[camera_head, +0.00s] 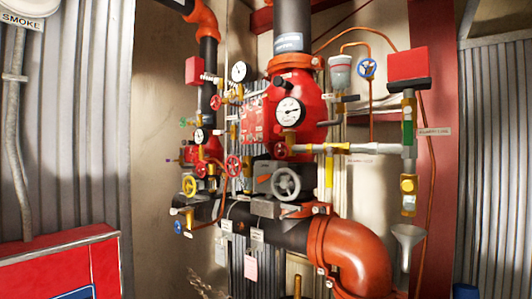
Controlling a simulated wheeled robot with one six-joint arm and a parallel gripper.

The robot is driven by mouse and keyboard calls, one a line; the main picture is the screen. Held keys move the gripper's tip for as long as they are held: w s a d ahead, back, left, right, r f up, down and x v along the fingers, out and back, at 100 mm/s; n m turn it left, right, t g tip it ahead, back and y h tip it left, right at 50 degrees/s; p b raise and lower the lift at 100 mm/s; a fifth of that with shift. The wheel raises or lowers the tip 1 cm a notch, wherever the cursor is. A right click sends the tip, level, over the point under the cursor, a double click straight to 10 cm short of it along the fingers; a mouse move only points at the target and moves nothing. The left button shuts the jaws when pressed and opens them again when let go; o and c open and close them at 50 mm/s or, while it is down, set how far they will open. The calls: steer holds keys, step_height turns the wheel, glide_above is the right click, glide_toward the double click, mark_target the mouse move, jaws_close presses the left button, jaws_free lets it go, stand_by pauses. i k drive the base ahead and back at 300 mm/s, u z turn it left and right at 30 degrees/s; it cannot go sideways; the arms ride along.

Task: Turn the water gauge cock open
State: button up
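A red dry riser valve assembly (308,92) stands in the middle, on dark pipes. A large round white gauge (290,112) is on its front. A second gauge (239,72) is higher to the left, and a smaller gauge (198,135) is lower left. Small red handwheels (234,165) and (281,149) sit near the gauges and thin lines. A yellow lever (329,170) hangs down below a horizontal grey pipe. I cannot tell which fitting is the water gauge cock, nor whether it is open. My gripper is not in view.
A grey handwheel (286,183) and a yellow handwheel (189,186) stick out low. An orange elbow pipe (350,250) bulges forward at lower right. A grey funnel (407,240) hangs at right. A red cabinet (62,262) stands at lower left. Bare wall shows left of the pipes.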

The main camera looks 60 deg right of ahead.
mark_target(287, 151)
steer(key=u, duration=0.95)
steer(key=k, duration=0.85)
steer(key=z, duration=0.8)
